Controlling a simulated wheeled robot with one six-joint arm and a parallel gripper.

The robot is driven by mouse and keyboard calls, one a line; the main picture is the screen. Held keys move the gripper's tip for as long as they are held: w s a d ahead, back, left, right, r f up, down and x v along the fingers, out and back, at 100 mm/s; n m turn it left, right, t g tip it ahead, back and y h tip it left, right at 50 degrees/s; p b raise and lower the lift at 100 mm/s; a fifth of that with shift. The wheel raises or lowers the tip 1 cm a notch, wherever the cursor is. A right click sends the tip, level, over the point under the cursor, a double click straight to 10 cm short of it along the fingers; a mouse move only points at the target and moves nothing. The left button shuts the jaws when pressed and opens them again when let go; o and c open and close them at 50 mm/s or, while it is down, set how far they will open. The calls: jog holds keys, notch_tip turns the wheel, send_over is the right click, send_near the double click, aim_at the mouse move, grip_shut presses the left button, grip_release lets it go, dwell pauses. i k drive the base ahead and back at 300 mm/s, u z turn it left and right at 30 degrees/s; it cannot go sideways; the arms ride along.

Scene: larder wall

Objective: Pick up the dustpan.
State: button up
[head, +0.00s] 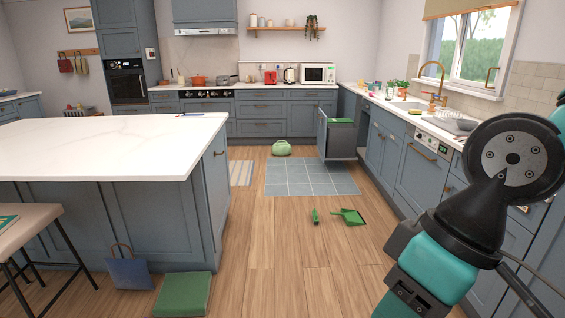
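A green dustpan (350,217) lies on the wooden floor in the middle of the head view, just in front of the blue-grey tiled mat. A small green item (315,216), possibly a hand brush, lies to its left, apart from it. My arm fills the right side of the view, well to the right of the dustpan and nearer the camera. My gripper's fingers cannot be made out, so I cannot tell whether they are open or shut.
A white-topped island (110,143) stands at left. A green box (183,294) and a blue bag (130,270) sit by it. A pulled-out bin drawer (341,140) juts into the aisle at the back right.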

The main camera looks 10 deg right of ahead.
aim_at(351, 217)
jog(key=z, duration=0.2)
jog(key=i, duration=2)
jog(key=z, duration=0.4)
jog(key=i, duration=2.75)
jog(key=z, duration=0.15)
